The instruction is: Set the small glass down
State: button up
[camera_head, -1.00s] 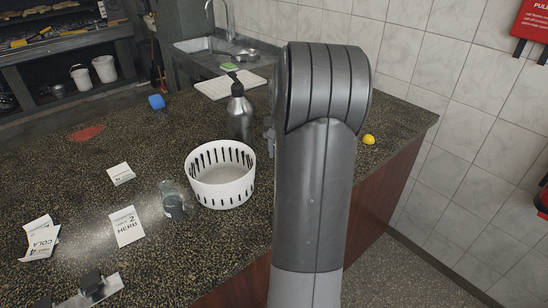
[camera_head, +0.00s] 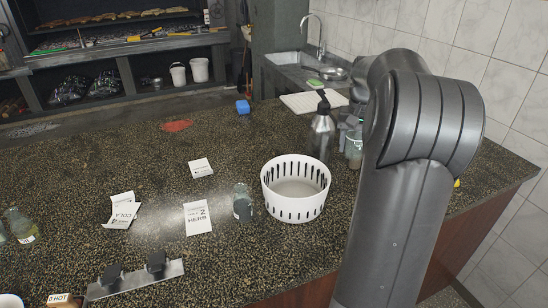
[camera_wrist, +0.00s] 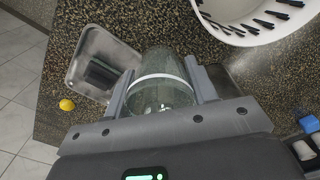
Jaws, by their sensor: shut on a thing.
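A small clear glass (camera_wrist: 162,85) with a white band shows in the wrist view between the fingers of my gripper (camera_wrist: 160,88), which is shut on it. In the head view the glass (camera_head: 354,150) shows beside my arm, right of the steel pump bottle (camera_head: 322,135). My gripper (camera_head: 348,135) is mostly hidden there by the arm. I cannot tell whether the glass touches the dark speckled counter (camera_head: 130,265).
A white slotted basket (camera_head: 296,205) stands mid-counter. Two cards, "2 HERB" (camera_head: 198,218) and "COLA" (camera_head: 122,214), lie left of it. A square metal container (camera_wrist: 82,68) and a yellow ball-like thing (camera_wrist: 67,104) are near the held glass. Bare counter lies at the front centre.

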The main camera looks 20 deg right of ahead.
jog(key=w+a+r, duration=0.1)
jog(key=w+a, duration=0.3)
jog(key=w, duration=0.6)
jog(key=w+a+r, duration=0.2)
jog(key=w+a, duration=0.2)
jog(key=w, duration=0.6)
jog(key=shift+m, duration=0.9)
jog(key=w+a+f, duration=0.2)
jog(key=w+f, duration=0.1)
jog(key=f, duration=0.1)
jog(key=w+a+f, duration=0.2)
jog(key=w+f, duration=0.1)
jog(key=f, duration=0.2)
jog(key=w+a+f, duration=0.2)
jog(key=w+f, duration=0.1)
jog(key=f, duration=0.2)
jog(key=shift+w+a, duration=0.15)
jog(key=shift+f, duration=2.1)
jog(key=shift+f, duration=0.15)
jog(key=o, duration=1)
